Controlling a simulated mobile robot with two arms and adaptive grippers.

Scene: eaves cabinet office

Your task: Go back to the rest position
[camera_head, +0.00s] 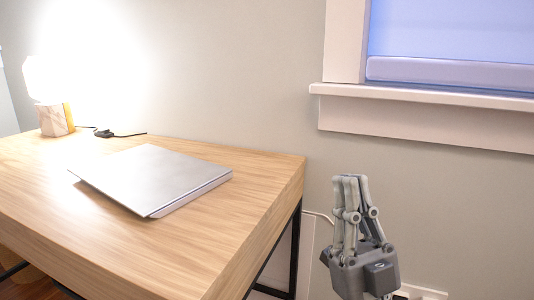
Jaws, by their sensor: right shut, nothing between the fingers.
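My right gripper (350,182) is at the lower right of the head view, pointing up. Its grey fingers are shut with nothing between them. It is to the right of the wooden desk (240,235), in front of the wall, and apart from both as far as I can tell. My left gripper is not in view.
A closed silver laptop (155,178) lies on the desk. A lit lamp (55,118) stands at the desk's far left, with a black cable (115,134) beside it. A window with a white sill (420,94) is at upper right. Much of the desk's front is clear.

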